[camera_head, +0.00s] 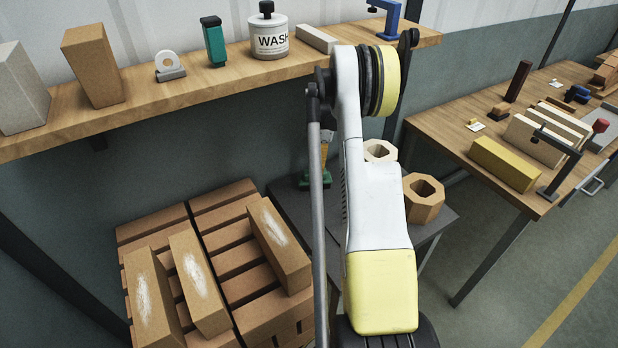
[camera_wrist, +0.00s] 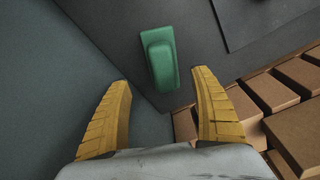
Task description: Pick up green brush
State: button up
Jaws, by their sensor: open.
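The green brush (camera_wrist: 158,62) lies on a dark grey table, seen from above in the wrist view. It has a flat base and a raised long ridge. My gripper (camera_wrist: 162,78) is open, with one yellow finger to the left of the brush and the other to the right. The fingers appear to be above the brush, not touching it. In the head view a green piece of the brush (camera_head: 317,181) shows below a yellow finger. My arm hides most of the gripper and part of the brush there.
The dark table (camera_head: 437,219) also holds a pale hollow block (camera_head: 380,151) and a tan hollow block (camera_head: 424,198). Stacked bricks (camera_head: 222,262) stand close by on the left. A wooden shelf (camera_head: 140,118) above carries a white jar (camera_head: 268,36) and a teal bottle-like object (camera_head: 213,43).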

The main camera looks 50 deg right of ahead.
aim_at(313, 181)
jog(key=f+b, duration=0.1)
jog(key=f, duration=0.2)
jog(key=f+b, duration=0.1)
jog(key=f, duration=0.2)
jog(key=a+f+b, duration=0.1)
jog(key=f, duration=0.2)
jog(key=shift+w+a+b, duration=0.1)
jog(key=shift+b, duration=0.3)
jog(key=c, duration=1.5)
jog(key=shift+r, duration=0.1)
notch_tip(313, 181, up, 10)
jog(key=p, duration=0.4)
